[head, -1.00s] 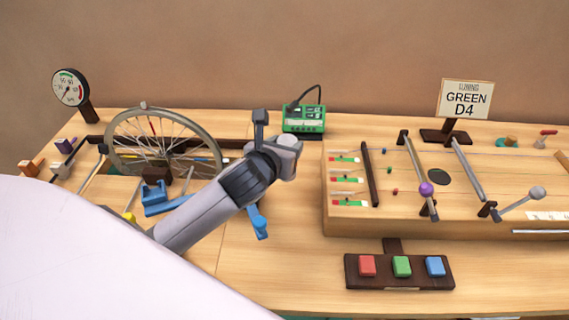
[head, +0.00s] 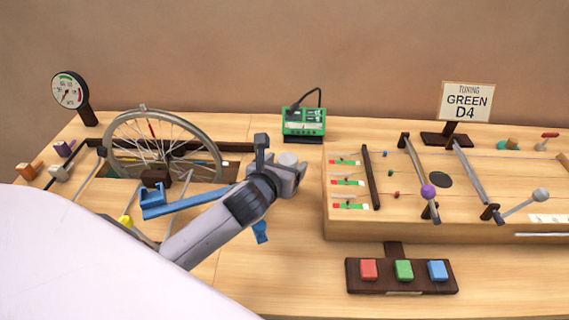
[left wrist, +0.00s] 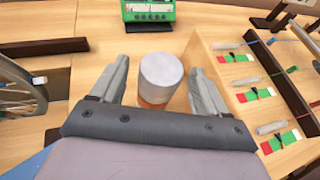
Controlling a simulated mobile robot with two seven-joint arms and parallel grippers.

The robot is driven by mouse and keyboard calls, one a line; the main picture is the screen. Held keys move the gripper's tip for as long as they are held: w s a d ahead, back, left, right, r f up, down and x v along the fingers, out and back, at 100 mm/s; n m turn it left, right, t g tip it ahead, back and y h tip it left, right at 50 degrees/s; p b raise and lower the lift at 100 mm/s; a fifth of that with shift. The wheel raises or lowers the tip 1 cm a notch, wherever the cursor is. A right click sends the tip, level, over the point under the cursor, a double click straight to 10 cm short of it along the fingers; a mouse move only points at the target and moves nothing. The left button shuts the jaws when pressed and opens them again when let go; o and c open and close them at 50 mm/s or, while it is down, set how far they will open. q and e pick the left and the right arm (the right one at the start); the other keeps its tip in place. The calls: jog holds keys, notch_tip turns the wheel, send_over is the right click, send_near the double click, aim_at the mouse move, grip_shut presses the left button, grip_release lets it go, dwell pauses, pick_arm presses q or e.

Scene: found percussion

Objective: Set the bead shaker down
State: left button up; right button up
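The bead shaker, a cylinder with a pale grey top and an orange lower part, is upright between the fingers of my left gripper in the left wrist view (left wrist: 161,74). Its pale top also shows in the head view (head: 288,159). My left gripper (head: 279,163) is low over the bench. My right gripper is not in view.
A green box (head: 304,122) stands behind the gripper. A raised wooden string board (head: 400,215) is close on the right. A spoked wheel (head: 160,145) and a blue lever (head: 190,203) are at the left. Three coloured buttons sit on a dark panel (head: 380,285) in front.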

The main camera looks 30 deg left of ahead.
pick_arm(q)
jog(key=shift+r, duration=0.1)
jog(key=shift+s+r, duration=0.1)
jog(key=shift+s, duration=0.05)
jog(key=p+v, duration=0.1)
jog(key=v, duration=1)
jog(key=shift+s, duration=0.35)
